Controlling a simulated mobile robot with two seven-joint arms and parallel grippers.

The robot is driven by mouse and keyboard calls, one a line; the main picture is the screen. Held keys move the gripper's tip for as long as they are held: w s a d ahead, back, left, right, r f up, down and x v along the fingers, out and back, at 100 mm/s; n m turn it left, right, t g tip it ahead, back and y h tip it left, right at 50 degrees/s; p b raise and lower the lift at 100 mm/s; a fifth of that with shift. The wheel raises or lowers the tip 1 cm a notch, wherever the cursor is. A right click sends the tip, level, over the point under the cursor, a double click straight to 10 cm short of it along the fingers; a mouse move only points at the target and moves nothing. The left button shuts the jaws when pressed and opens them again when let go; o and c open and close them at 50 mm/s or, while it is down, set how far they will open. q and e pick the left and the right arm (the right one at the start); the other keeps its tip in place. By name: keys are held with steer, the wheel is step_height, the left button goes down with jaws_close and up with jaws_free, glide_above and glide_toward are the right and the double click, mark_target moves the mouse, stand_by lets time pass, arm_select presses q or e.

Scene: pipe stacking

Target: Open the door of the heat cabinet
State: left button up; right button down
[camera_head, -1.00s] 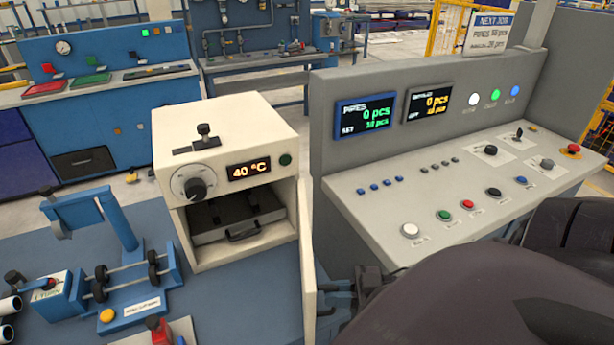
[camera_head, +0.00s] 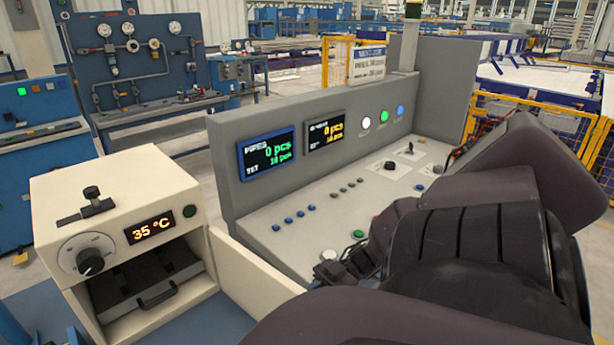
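The white heat cabinet (camera_head: 130,195) stands at the lower left in the head view, with its dial, a display reading 35 °C and its front opening uncovered. A dark tray with a handle (camera_head: 157,295) sits inside. The cabinet door (camera_head: 245,272) stands open, swung out from the opening's right side. My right arm comes in from the right, and its gripper (camera_head: 335,270) is by the door's outer end. The gripper is small and partly hidden by the arm, so its fingers and any contact with the door are unclear. My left gripper is not in view.
A grey control console (camera_head: 310,205) with displays and buttons stands close behind the door and my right arm. A blue gauge panel (camera_head: 125,45) is at the back left. Yellow fencing (camera_head: 545,115) is at the right. Some blue bench surface (camera_head: 205,322) is clear before the cabinet.

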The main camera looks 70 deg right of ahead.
steer(key=shift+d, duration=0.1)
steer(key=c, duration=1.2)
jaws_free()
steer(key=b+v, duration=0.1)
steer(key=v, duration=1)
